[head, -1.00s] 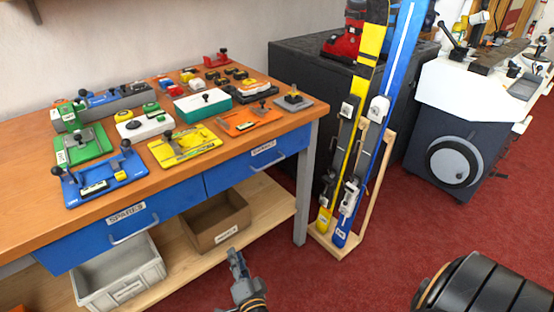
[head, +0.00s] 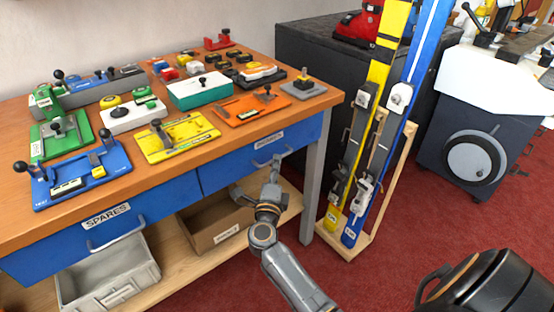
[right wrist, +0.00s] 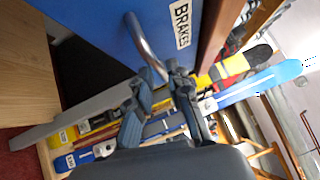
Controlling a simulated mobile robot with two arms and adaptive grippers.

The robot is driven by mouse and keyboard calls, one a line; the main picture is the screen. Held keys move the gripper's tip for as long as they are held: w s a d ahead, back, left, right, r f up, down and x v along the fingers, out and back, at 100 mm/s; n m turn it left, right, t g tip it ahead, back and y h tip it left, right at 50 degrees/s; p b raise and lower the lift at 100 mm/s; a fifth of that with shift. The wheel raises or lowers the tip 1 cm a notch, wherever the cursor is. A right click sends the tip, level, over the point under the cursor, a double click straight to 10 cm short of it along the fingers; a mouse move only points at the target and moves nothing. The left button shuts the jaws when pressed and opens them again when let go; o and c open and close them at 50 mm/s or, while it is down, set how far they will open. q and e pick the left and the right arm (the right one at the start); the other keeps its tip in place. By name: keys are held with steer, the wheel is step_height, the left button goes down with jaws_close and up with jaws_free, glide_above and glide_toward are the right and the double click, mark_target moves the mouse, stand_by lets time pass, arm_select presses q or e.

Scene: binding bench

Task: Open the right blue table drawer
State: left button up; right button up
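The right blue drawer (head: 235,171) is set under the wooden bench top and looks closed. Its label reads BRAKES in the right wrist view (right wrist: 181,25). Its curved metal handle (right wrist: 147,45) sticks out from the front; it is partly covered by my gripper in the head view. My right gripper (head: 274,168) is at this handle, fingers pointing up to the drawer front. In the right wrist view my right gripper (right wrist: 155,85) is open, with the handle's near end between or just in front of its fingertips; I cannot tell whether they touch. My left gripper is not in view.
The left blue drawer (head: 60,245), labelled SPARES, is beside it. A brown box (head: 212,222) and a grey bin (head: 110,275) stand on the lower shelf. A grey bench leg (head: 314,180) and a ski rack (head: 385,215) are to the right.

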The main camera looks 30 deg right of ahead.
steer(key=shift+x, duration=1.55)
steer(key=shift+c, duration=0.2)
jaws_close()
steer(key=shift+s, duration=0.1)
